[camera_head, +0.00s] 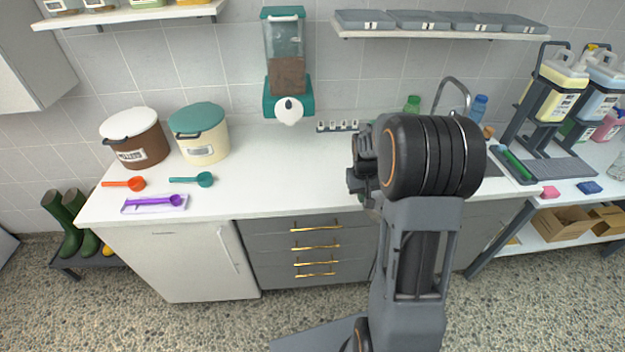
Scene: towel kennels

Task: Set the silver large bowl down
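No silver large bowl shows in the head view. My arm's large dark joint covers the right part of the white counter (270,180), so whatever is behind it is hidden. My gripper (358,165) shows only in part, at the left edge of that joint and over the counter. Its fingers are too small and too covered to tell whether they are open or shut, or whether they hold anything.
A brown bin (134,140) and a cream bin (203,144) stand at the counter's back left. Orange (128,184), teal (198,179) and purple (160,201) scoops lie before them. A teal dispenser (286,65) hangs behind. The counter's middle is clear.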

